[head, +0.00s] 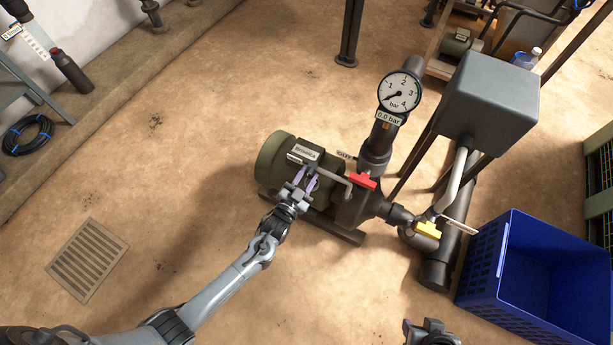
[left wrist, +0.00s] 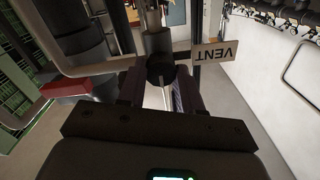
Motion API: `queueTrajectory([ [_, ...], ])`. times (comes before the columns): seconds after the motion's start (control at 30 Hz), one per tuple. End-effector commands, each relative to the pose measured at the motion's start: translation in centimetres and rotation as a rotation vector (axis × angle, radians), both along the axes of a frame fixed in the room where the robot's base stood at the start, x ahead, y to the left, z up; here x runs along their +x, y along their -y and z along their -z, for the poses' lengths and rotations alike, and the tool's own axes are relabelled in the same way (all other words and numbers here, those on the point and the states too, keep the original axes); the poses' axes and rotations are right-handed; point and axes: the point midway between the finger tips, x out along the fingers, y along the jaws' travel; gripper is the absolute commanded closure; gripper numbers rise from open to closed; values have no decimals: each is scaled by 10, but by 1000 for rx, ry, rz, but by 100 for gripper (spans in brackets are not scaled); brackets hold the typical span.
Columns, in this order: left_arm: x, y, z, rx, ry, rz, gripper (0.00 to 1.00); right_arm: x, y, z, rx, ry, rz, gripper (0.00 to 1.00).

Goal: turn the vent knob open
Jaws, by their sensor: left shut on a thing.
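The vent knob (left wrist: 160,70) is a small dark round knob on a grey stem, seen in the left wrist view. A white tag reading VENT (left wrist: 225,53) sits to its right and appears upside down. My left gripper (left wrist: 157,90) is shut on the knob, with one finger on each side of it. In the head view, my left gripper (head: 306,182) is at the green pump motor (head: 278,160), near its front side. The knob cannot be made out there. My right gripper (head: 430,332) shows only partly at the bottom edge, away from the pump, and its fingers are unclear.
A yellow handle (head: 427,229) and a blue crate (head: 510,320) are farther right.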

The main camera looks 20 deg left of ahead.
Motion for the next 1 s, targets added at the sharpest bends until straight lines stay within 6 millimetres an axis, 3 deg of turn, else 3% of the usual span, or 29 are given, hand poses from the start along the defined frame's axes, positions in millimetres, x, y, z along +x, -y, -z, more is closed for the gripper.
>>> queueTrajectory([
  [0.37, 0, 1, -3, 216, 20, 2, 96, 0, -2, -21, 7, 0, 5, 57],
  [1.0, 0, 2, 0, 820, 80, 1, 96, 0, 1, -54, -2, 0, -1, 57],
])
